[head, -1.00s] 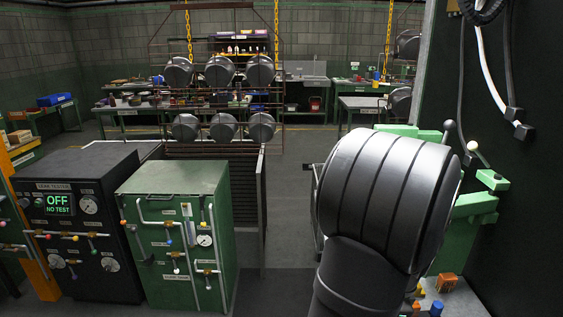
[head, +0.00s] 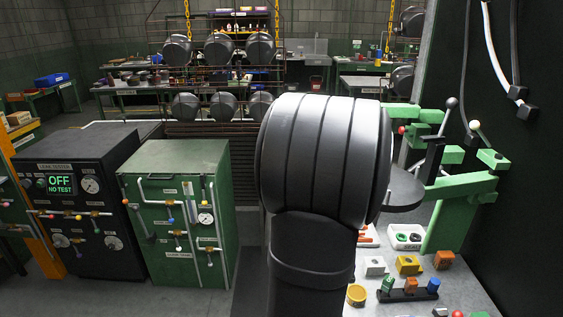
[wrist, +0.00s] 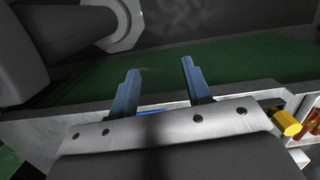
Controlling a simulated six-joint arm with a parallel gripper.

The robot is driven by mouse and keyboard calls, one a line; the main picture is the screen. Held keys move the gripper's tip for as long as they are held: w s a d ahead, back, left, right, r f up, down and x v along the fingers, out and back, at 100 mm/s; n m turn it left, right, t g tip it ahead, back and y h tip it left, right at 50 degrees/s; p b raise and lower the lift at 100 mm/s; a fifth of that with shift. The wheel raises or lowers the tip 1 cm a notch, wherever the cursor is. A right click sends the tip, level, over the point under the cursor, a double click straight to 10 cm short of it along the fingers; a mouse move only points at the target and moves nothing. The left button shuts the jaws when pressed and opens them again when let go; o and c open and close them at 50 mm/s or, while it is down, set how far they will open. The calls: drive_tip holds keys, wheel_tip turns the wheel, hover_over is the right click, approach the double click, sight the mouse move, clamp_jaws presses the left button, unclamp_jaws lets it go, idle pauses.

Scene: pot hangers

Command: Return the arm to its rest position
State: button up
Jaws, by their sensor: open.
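My gripper (wrist: 158,88) shows in the wrist view with its two blue-grey fingers spread apart. It is open and nothing is between the fingers. Beyond the fingertips is a dark green surface (wrist: 225,75). In the head view my dark arm fills the middle of the picture and hides the gripper.
A green cabinet (head: 160,165) and black leak tester (head: 60,240) stand left. Pots (head: 218,48) hang behind.

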drive_tip(key=shift+a+f+n, duration=0.15)
drive_tip(key=shift+a+f, duration=0.05)
drive_tip(key=shift+a, duration=0.45)
drive_tip(key=shift+a+f+n, duration=0.15)
drive_tip(key=shift+a, duration=0.5)
idle(0.5)
